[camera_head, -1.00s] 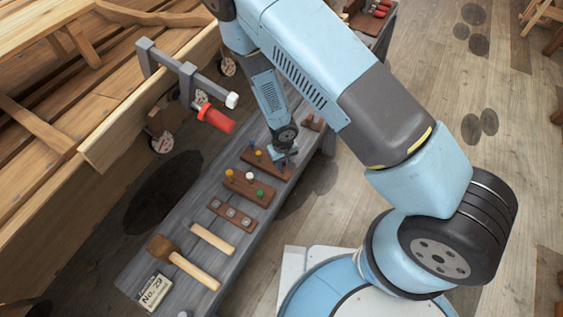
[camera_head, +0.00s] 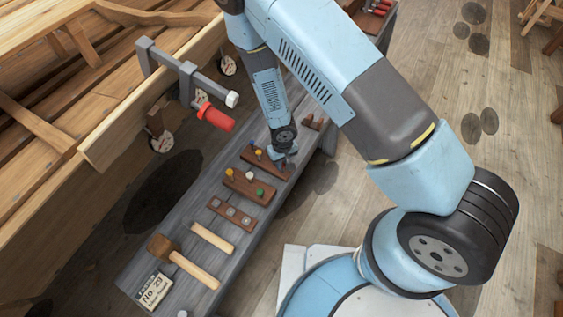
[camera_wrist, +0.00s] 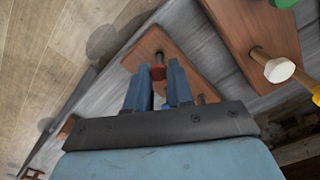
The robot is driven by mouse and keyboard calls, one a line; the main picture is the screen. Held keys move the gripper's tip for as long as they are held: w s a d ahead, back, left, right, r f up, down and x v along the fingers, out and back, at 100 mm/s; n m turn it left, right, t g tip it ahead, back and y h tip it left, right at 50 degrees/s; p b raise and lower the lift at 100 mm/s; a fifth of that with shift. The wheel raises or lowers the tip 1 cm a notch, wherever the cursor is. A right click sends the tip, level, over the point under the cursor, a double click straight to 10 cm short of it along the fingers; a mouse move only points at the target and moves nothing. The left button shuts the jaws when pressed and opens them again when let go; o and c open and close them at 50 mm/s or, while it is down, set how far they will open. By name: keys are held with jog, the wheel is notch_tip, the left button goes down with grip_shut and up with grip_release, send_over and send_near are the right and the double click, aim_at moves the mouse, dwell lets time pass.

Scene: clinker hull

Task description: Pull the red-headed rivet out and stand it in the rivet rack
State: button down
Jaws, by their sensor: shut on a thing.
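In the head view my gripper (camera_head: 284,158) is low over the far end of this block (camera_head: 250,155), and the red rivet cannot be made out. Next to it is a second brown block (camera_head: 238,187) with a yellow, a white (camera_wrist: 280,70) and a green rivet (camera_head: 260,192).
Blue and orange pegs (camera_head: 258,152) stand in the far block. A board with grey discs (camera_head: 231,211), a mallet (camera_head: 185,264), another handle (camera_head: 212,239) and a number card (camera_head: 153,291) lie nearer on the grey bench. A red-handled clamp (camera_head: 216,117) juts out from the hull.

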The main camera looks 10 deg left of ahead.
jog(key=shift+f, duration=0.95)
dwell(0.3)
jog(key=c, duration=0.9)
grip_release()
jog(key=shift+r, duration=4)
